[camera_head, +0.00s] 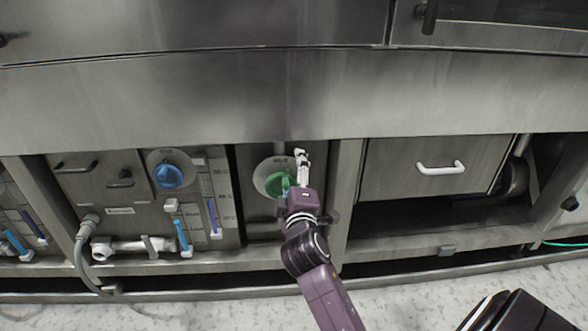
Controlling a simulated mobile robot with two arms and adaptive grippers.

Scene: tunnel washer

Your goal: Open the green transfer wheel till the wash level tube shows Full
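The green transfer wheel (276,184) sits on a pale round plate in a recess of the lower steel panel. My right gripper (302,158) reaches up from below, just right of the wheel, and partly covers its right side. I cannot tell whether it touches the wheel, or whether its fingers are open or shut. A level tube with a blue column (212,213) stands on a marked panel left of the wheel; its lettering is too small to read. Which tube is the wash level tube is unclear. My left gripper is out of view.
A blue wheel (168,175) and a second blue-filled tube (181,236) are further left. Grey pipework (130,246) sticks out below them. A drawer with a white handle (441,168) is to the right. Pale floor (240,312) runs along the front.

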